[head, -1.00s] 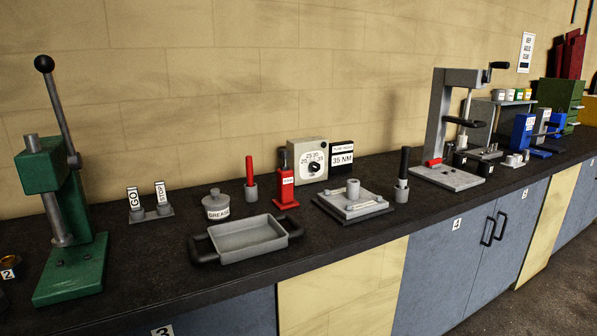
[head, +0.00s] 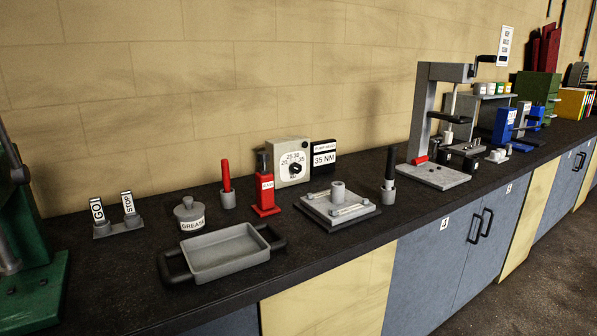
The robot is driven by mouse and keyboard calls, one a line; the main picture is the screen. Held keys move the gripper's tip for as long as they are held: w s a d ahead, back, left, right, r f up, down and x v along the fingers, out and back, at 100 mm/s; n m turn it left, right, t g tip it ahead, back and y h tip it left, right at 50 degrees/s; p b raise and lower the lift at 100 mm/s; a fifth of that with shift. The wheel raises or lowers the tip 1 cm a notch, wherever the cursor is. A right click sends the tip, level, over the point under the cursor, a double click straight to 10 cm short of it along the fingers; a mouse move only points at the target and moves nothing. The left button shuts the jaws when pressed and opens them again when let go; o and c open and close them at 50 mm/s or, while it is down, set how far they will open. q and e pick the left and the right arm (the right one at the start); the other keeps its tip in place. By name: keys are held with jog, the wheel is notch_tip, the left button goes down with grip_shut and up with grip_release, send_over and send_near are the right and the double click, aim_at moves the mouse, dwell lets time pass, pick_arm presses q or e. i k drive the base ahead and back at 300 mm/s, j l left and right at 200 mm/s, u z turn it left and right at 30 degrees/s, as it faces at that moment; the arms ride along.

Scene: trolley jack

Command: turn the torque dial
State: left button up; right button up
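The torque dial is a dark round knob (head: 295,170) on a white face with numbers around it. It is set in the front of a cream box (head: 291,150) at the back of the bench, against the wall. The pointer's exact setting is too small to read surely. A black sign reading 35 NM (head: 324,158) stands just to the right of the box. Neither of my grippers shows in the head view.
A grey tray (head: 222,253), grease pot (head: 189,214) and green press (head: 30,262) are further left. A grey press frame (head: 421,112) stands right.

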aim_at(297, 168)
jog(key=i+l+u, duration=0.1)
jog(key=i+u, duration=0.3)
jog(key=i+l+u, duration=0.2)
jog(key=i+u, duration=0.2)
